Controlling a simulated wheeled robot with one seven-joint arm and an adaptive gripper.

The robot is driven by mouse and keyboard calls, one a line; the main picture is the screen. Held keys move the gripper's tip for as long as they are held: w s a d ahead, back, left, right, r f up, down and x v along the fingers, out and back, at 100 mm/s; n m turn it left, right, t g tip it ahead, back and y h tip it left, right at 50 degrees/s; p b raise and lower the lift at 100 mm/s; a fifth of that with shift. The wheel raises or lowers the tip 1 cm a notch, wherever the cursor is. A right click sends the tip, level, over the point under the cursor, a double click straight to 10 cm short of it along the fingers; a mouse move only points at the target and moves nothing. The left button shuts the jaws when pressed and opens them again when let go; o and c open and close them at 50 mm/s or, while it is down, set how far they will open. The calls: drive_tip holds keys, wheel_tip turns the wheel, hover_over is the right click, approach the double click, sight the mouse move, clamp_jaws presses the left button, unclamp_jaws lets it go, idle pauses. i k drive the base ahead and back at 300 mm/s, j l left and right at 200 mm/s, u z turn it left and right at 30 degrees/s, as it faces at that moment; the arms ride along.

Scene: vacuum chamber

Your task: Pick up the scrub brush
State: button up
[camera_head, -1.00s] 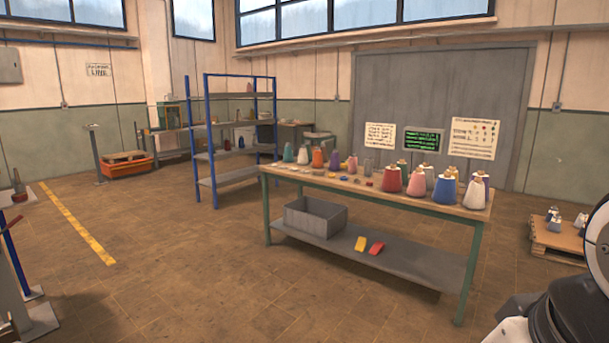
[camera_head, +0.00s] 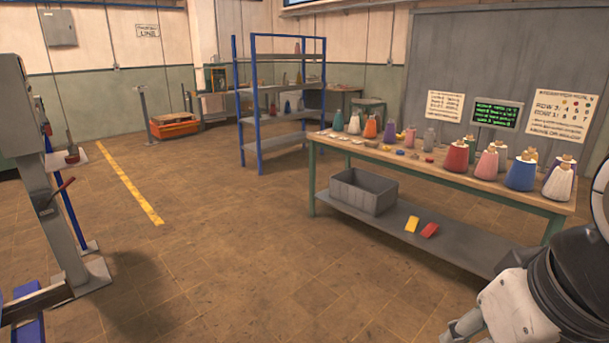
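I cannot make out a scrub brush for certain. A yellow block-like item (camera_head: 412,224) and a red block-like item (camera_head: 430,230) lie side by side on the lower shelf of the green-legged table (camera_head: 440,176); they are too small to identify. A small dark item with an upright neck (camera_head: 71,152) stands on a pale plate at the left; I cannot tell what it is. My arm shows at the lower right, black and white, in front of the table's near end. My gripper's fingers do not show.
A grey open bin (camera_head: 362,191) sits on the lower shelf. Several coloured cones, such as a blue one (camera_head: 520,174), crowd the tabletop. A blue-framed rack (camera_head: 282,100) stands behind. A grey post machine (camera_head: 45,170) is at the left. The middle floor is clear.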

sight(369, 143)
drive_tip(key=i, duration=3.3)
drive_tip(key=i+j+z, duration=0.1)
drive_tip(key=i, duration=1.55)
drive_tip(key=i+j+z, duration=0.15)
drive_tip(key=i+z, duration=0.2)
drive_tip(key=i, duration=0.1)
